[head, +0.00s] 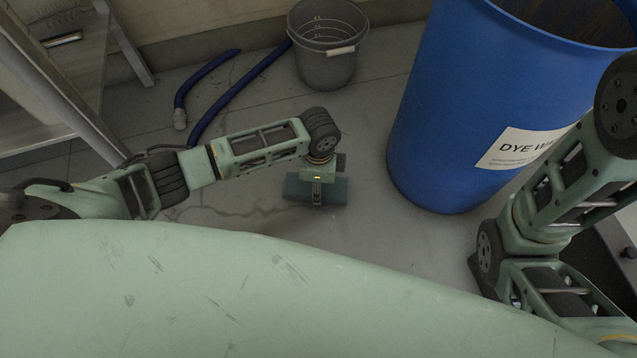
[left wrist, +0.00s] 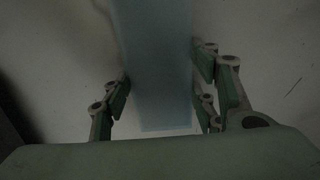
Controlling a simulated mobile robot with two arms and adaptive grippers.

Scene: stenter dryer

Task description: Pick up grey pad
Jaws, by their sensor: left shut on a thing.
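The grey pad (head: 336,191) is a flat-sided, blue-grey block low over the floor in the middle of the head view. My left gripper (head: 317,198) reaches down onto it from above and is shut on its middle. In the left wrist view the pad (left wrist: 155,60) runs between the fingers of my left gripper (left wrist: 161,80), with fingers close against both long sides. I cannot tell whether the pad touches the floor. My right arm shows at the right, but its gripper is out of view.
A large blue drum (head: 440,110) with a white label stands right of the pad. A grey bucket (head: 327,62) stands behind, near the wall. A blue hose (head: 240,92) lies on the floor to its left. A metal frame (head: 62,85) is at the left. Floor around the pad is clear.

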